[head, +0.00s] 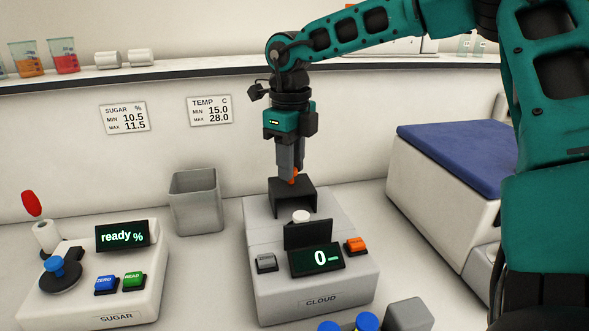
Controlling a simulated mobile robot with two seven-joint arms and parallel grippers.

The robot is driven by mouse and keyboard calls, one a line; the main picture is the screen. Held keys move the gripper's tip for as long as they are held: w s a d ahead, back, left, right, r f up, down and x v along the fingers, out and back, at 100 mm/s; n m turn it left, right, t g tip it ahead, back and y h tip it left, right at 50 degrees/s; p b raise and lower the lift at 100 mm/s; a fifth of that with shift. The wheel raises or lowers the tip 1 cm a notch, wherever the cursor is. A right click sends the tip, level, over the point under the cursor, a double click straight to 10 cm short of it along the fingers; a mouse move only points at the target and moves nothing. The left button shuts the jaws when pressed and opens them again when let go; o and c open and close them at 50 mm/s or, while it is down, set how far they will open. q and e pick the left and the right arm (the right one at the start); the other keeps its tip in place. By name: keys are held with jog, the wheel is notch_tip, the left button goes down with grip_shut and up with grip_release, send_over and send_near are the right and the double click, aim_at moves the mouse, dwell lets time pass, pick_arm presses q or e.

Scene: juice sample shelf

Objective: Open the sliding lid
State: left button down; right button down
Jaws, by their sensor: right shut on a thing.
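The grey CLOUD instrument (318,284) stands on the bench in the middle, its display reading "0-". A black cover (293,198), which looks like the sliding lid, sits on its rear top. A small orange grip (292,179) is on the cover. My right gripper (291,176) points straight down and is shut on the orange grip; its fingers partly hide it. A white round cap (301,216) shows just in front of the cover, behind a black upright panel (307,233). My left gripper is not in view.
The SUGAR instrument (92,289) stands at left, with a grey open bin (194,202) between. A blue-topped white box (455,160) is at right. Blue caps (367,322) and a grey block (408,315) are at the front edge. A shelf (150,80) runs behind.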

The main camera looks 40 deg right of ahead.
jog(key=c, duration=0.9)
grip_release()
jog(key=shift+r, duration=0.1)
notch_tip(320, 180, up, 13)
jog(key=shift+p, duration=0.4)
